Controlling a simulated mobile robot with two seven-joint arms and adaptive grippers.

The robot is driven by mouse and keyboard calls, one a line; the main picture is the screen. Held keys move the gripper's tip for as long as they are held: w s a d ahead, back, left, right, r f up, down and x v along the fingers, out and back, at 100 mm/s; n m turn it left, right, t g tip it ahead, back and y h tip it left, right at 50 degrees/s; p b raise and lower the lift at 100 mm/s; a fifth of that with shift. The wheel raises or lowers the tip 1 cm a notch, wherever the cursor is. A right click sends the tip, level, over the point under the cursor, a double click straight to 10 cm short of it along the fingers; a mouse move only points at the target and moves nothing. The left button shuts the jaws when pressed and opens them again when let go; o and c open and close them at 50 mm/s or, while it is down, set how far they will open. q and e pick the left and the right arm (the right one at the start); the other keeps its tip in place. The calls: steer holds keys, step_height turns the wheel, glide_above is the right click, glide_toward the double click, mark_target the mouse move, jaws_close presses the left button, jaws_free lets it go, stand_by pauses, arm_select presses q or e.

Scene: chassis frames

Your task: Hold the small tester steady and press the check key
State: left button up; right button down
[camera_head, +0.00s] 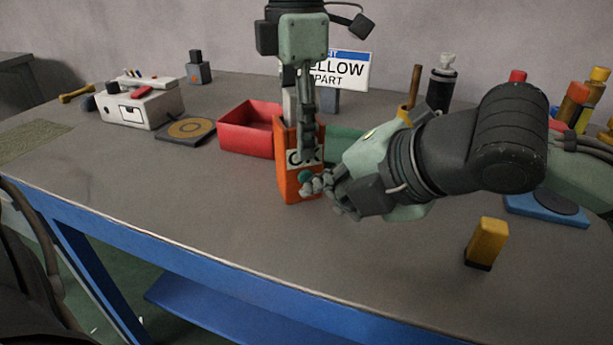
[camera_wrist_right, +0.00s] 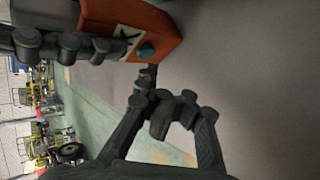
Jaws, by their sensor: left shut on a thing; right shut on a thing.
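The small tester is an orange box (camera_head: 286,170) with a white lettered label and a teal key (camera_head: 305,177) low on its face. It also shows at the top of the right wrist view (camera_wrist_right: 165,35), with the teal key (camera_wrist_right: 147,51). My left gripper (camera_head: 308,150) comes down from above and is shut on the tester, a finger covering part of the label. My right gripper (camera_head: 318,186) has its fingers drawn together, tips close beside the key. I cannot tell if they touch it, and what lies between them cannot be made out.
A red bin (camera_head: 247,140) stands left of the tester. Farther left are a round pad (camera_head: 190,128) and a white device (camera_head: 142,110). A sign (camera_head: 345,70) stands behind. A yellow block (camera_head: 487,240) stands at front right. The table's left front is clear.

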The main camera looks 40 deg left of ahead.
steer(key=shift+w+a, duration=0.15)
steer(key=shift+w+a, duration=0.1)
steer(key=shift+a, duration=0.1)
steer(key=shift+w+a, duration=0.35)
steer(key=shift+a, duration=0.05)
stand_by(0.8)
steer(key=shift+s+d, duration=0.1)
steer(key=shift+d, duration=0.05)
steer(key=shift+s+d, duration=0.45)
steer(key=shift+d, duration=0.2)
steer(key=shift+s+d, duration=0.75)
steer(key=shift+d, duration=0.25)
steer(key=shift+s+d, duration=0.75)
steer(key=shift+d, duration=0.25)
arm_select(q)
steer(key=o, duration=1.4)
